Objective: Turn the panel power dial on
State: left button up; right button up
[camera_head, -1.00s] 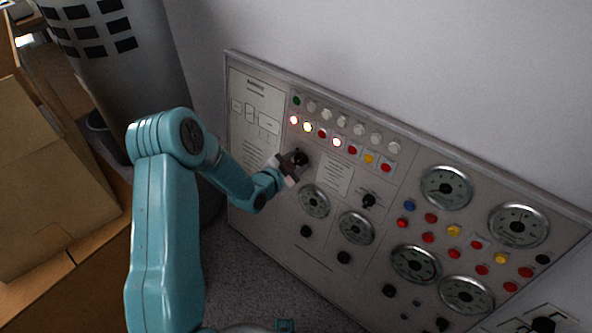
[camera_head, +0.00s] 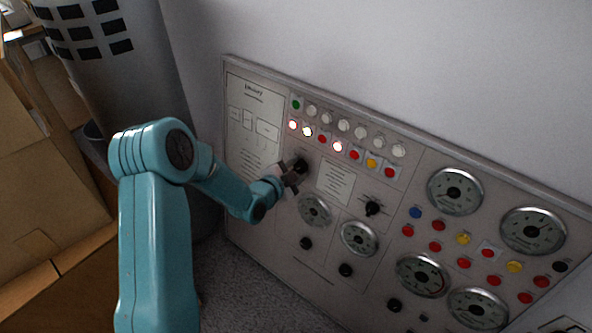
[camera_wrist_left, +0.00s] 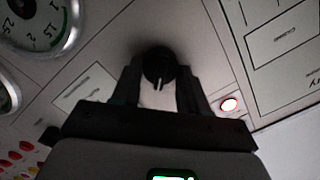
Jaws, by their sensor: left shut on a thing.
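The panel power dial (camera_wrist_left: 157,66) is a round black knob on the grey control panel (camera_head: 285,245). In the left wrist view it sits between the fingertips of my left gripper (camera_wrist_left: 158,78), which is shut on it. In the head view my left gripper (camera_head: 294,172) reaches the panel just below the lit indicator lamps and mostly hides the dial. A white label plate (camera_wrist_left: 86,86) shows beside the dial in the wrist view. My right gripper is in neither view.
Several gauges (camera_head: 455,191), coloured buttons and another black knob (camera_head: 373,208) lie right of the gripper. Lit lamps (camera_head: 293,125) are just above it. Cardboard boxes (camera_head: 45,200) and a grey cylinder (camera_head: 120,60) stand at the left. Grey carpet lies below.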

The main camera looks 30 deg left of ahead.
pick_arm(q)
jog(key=o, duration=1)
jog(key=shift+o, duration=0.2)
jog(key=p+v, duration=0.5)
jog(key=v, duration=1.1)
jog(key=shift+s+p, duration=0.2)
jog(key=shift+p, duration=0.2)
jog(key=shift+d, duration=0.1)
